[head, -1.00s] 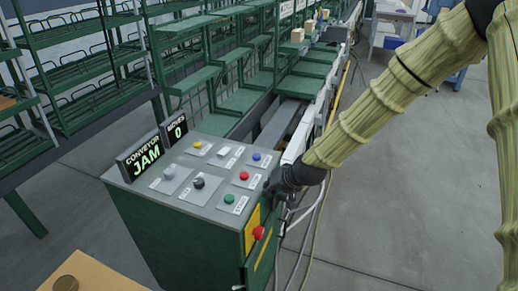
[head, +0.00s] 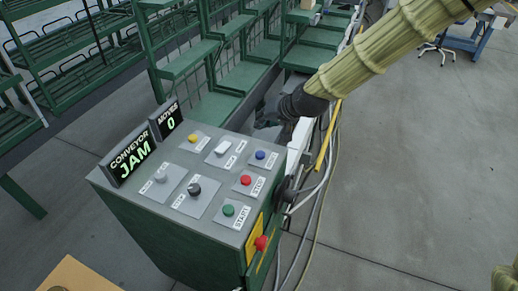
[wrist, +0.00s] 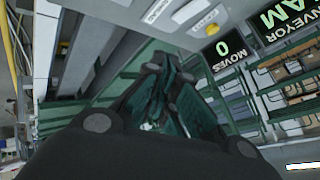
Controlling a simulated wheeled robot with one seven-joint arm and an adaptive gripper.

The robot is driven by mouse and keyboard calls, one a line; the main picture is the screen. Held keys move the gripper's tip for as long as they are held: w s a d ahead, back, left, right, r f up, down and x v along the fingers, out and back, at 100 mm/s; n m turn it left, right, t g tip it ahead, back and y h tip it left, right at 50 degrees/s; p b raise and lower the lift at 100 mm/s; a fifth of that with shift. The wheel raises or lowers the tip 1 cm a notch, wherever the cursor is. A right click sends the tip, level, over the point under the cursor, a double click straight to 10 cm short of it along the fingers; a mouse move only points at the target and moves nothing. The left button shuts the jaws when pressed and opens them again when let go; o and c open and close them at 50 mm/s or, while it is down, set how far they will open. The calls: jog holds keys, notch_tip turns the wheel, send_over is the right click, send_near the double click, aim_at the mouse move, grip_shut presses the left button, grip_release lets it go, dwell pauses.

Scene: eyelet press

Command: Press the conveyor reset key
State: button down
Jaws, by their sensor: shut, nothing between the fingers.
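The control panel (head: 205,165) is a grey sloped top on a green cabinet. It carries a yellow button (head: 192,138), a white key (head: 222,148), a blue button (head: 260,155), a red button (head: 245,180), a green button (head: 228,210) and two knobs. I cannot read a reset label; the label by green seems to read START. My gripper (wrist: 162,68) is shut and empty, beyond the panel's far right edge and apart from the buttons. In the head view its fingers are mostly dark and hard to make out. The wrist view shows the yellow button (wrist: 212,29) right of the fingers.
The conveyor display (head: 132,160) reads JAM and the moves display (head: 168,120) reads 0. A red mushroom button (head: 261,243) sits on the cabinet's side. Green racks (head: 215,105) stand behind the panel.

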jog(key=s, duration=0.2)
jog(key=b, duration=0.4)
send_over(263, 152)
jog(key=f, duration=0.6)
jog(key=shift+s+f, duration=0.1)
jog(key=shift+s, duration=0.3)
jog(key=f, duration=0.1)
jog(key=w+f+b, duration=0.1)
jog(key=f, duration=0.1)
jog(key=shift+w, duration=0.15)
jog(key=shift+s+r, duration=0.3)
jog(key=shift+s, duration=0.1)
jog(key=shift+w+f, duration=0.2)
jog(key=shift+w, duration=0.05)
jog(key=shift+s+r, duration=0.1)
jog(key=shift+f, duration=0.2)
